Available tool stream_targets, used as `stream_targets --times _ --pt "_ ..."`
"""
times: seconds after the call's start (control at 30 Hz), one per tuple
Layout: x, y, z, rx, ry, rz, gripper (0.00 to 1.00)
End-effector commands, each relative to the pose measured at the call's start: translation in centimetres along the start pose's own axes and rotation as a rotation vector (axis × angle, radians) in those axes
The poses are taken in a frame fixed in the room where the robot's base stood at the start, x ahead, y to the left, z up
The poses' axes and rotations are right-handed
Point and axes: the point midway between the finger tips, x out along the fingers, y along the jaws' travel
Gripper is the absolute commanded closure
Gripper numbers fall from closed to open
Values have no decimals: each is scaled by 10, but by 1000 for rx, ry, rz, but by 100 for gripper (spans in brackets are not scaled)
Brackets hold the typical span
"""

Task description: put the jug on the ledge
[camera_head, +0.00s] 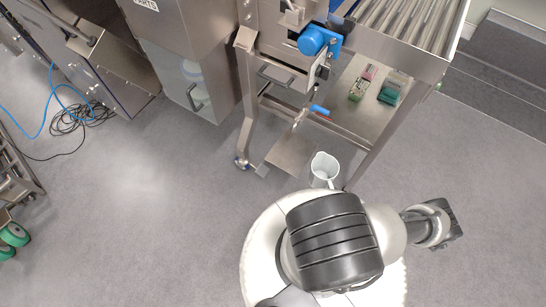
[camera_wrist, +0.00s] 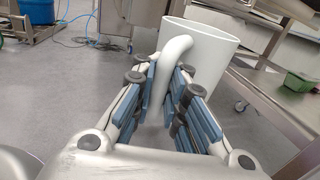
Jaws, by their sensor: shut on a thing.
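The white jug (camera_head: 324,171) shows in the head view just beyond my arm, by the near end of the conveyor frame. In the wrist view the jug (camera_wrist: 215,50) is large and close, roughly upright, with its open rim at the top. My gripper (camera_wrist: 167,78) is shut on the jug's handle, with blue-padded fingers on either side of it. The gripper is hidden behind my arm in the head view. A low metal plate (camera_head: 290,157) juts from the conveyor frame, left of the jug. I cannot tell whether this plate is the ledge.
The conveyor's lower shelf (camera_head: 345,118) carries a green box (camera_head: 393,88) and a small pink-and-green item (camera_head: 361,84). A frame leg (camera_head: 375,140) stands right of the jug. Cables (camera_head: 85,117) lie on the floor at left. Open floor (camera_head: 150,200) lies left of me.

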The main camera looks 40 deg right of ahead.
Motion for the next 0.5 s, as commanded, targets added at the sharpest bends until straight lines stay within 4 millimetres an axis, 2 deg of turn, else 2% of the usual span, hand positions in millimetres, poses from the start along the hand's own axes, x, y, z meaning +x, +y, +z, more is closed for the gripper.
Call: stream_targets --times 0.07,0.17,0.5 --pt "1 -2 0 0 -1 -7 100" --pt "17 -2 0 3 -2 -5 100" --pt "104 -1 -1 2 -1 -1 100"
